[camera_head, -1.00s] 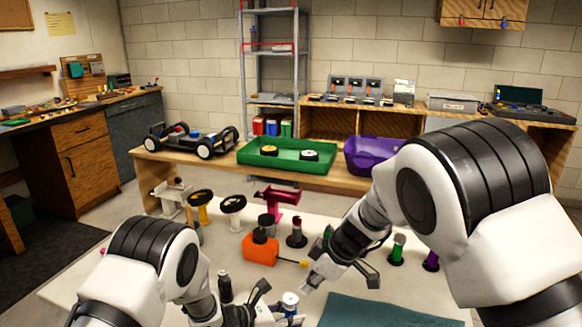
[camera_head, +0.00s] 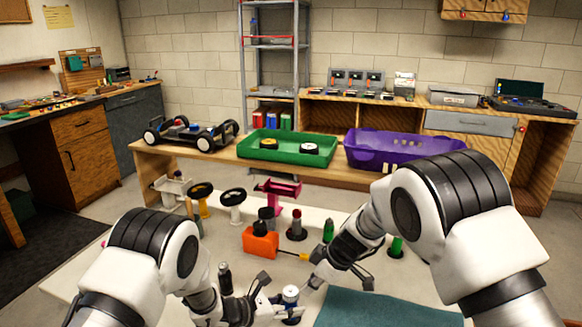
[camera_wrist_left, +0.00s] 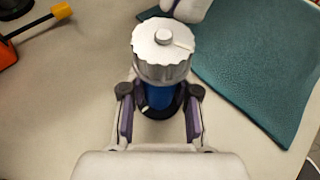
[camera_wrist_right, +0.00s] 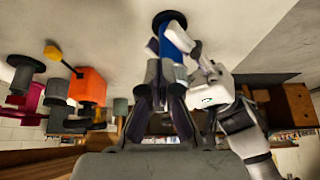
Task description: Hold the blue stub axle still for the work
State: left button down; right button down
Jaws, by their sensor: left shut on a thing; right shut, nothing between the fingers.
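The blue stub axle (camera_wrist_left: 157,97) stands upright between the fingers of my left gripper (camera_wrist_left: 160,115), which is shut on it. A ribbed pale metal cap (camera_wrist_left: 160,52) sits on its top and hides much of it from above. In the head view the axle (camera_head: 290,306) is at the front of the white table, with my left gripper (camera_head: 272,308) beside it. In the right wrist view the blue body (camera_wrist_right: 178,38) rises from a dark round base (camera_wrist_right: 168,17). My right gripper (camera_wrist_right: 160,100) is shut and empty, close to the capped end; contact cannot be told.
A teal mat (camera_head: 375,311) lies right of the axle. An orange block (camera_head: 260,243) with a yellow-tipped rod, a green piece (camera_head: 328,231) and several stands are behind. A green tray (camera_head: 288,148), purple bin (camera_head: 400,150) and car chassis (camera_head: 190,133) are on the rear bench.

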jog(key=shift+a, duration=0.2)
dwell(0.5)
jog(key=shift+s, duration=0.15)
jog(key=shift+s+a, duration=0.2)
jog(key=shift+s, duration=0.3)
jog(key=shift+s+a, duration=0.15)
jog(key=shift+s, duration=0.35)
dwell(0.3)
notch_tip(320, 180, up, 6)
jog(key=shift+s+d, duration=0.3)
dwell(0.3)
